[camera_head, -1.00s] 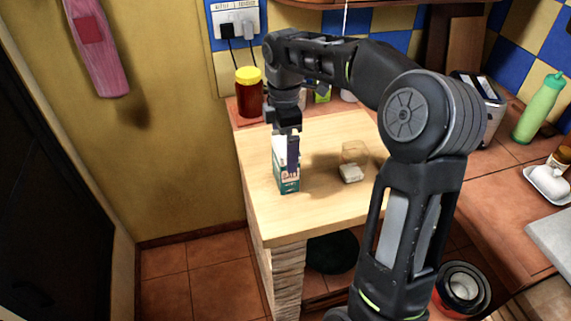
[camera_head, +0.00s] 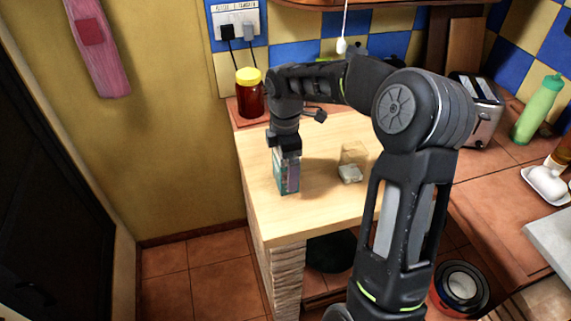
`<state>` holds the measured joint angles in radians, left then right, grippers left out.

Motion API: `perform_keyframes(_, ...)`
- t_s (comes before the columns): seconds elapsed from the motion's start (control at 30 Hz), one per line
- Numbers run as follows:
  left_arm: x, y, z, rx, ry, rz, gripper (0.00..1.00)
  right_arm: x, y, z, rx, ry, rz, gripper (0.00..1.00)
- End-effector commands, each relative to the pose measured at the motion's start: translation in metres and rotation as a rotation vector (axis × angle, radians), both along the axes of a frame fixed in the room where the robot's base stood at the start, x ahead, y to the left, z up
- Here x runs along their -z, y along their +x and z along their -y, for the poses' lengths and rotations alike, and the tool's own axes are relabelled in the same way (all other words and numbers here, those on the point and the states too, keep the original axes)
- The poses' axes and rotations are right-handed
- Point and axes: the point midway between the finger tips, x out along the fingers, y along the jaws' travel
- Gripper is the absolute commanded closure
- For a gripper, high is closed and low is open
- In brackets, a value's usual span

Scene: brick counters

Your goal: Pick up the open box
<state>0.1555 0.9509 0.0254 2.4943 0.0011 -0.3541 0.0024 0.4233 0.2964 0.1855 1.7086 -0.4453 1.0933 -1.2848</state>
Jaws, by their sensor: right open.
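The box (camera_head: 287,184), a small teal carton with a pale label, stands upright near the left front of the wooden counter top. My right gripper (camera_head: 287,165) points down right at the box, its dark fingers at the box's upper part. It is open, and I cannot tell whether the fingers touch the box. The gripper hides the box's top, so its opening does not show. My left gripper is not in view.
A yellow-lidded jar (camera_head: 250,93) stands at the back left. A toaster (camera_head: 484,108) and a green bottle (camera_head: 538,108) stand at the right. The wood in front of the box is clear.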

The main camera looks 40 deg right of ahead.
Motion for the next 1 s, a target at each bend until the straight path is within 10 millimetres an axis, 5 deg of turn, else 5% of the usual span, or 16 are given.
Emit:
perform_keyframes(0.47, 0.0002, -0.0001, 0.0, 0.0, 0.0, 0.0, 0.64, -0.0004, 0.0, 0.0001, 0.0, 0.0, 0.0, 0.0)
perform_keyframes(1.0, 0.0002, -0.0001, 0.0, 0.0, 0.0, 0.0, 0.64, -0.0004, -0.0001, 0.0001, 0.0, 0.0, 0.0, 0.43)
